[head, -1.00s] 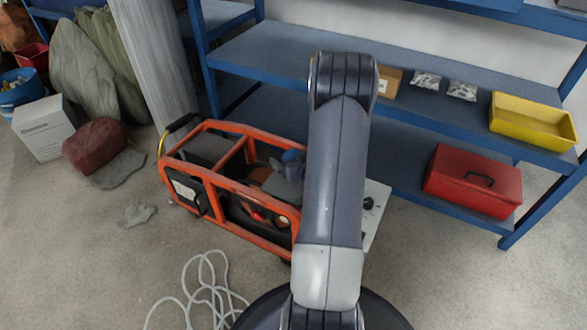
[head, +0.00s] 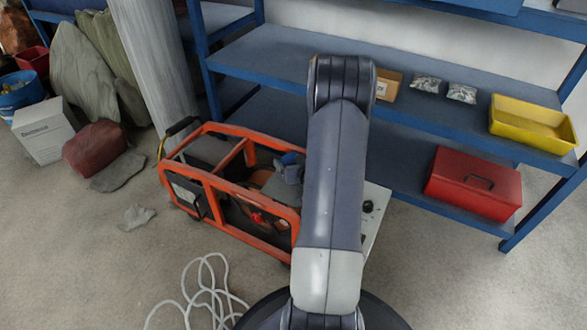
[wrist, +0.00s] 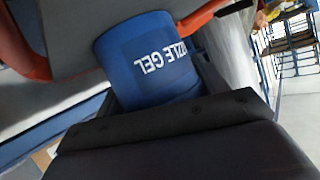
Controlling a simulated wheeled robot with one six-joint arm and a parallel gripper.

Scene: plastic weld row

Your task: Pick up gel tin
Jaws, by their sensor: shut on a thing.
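The gel tin (wrist: 145,62) is a blue cylinder with white lettering that reads upside down in the wrist view, partly "ZLE GEL". My gripper (wrist: 155,95) is shut on the tin, with dark jaw parts beside and below it. In the head view, a small blue shape (head: 291,160) shows just left of my arm, above the orange-framed machine; it appears to be the tin, partly hidden. My arm covers much of the gripper in that view.
The orange-framed machine (head: 262,246) stands on the floor in front of blue shelving (head: 265,50). A red toolbox (head: 474,182) and yellow tray (head: 531,122) sit on the shelves. A white hose (head: 205,290) lies on the floor at lower left.

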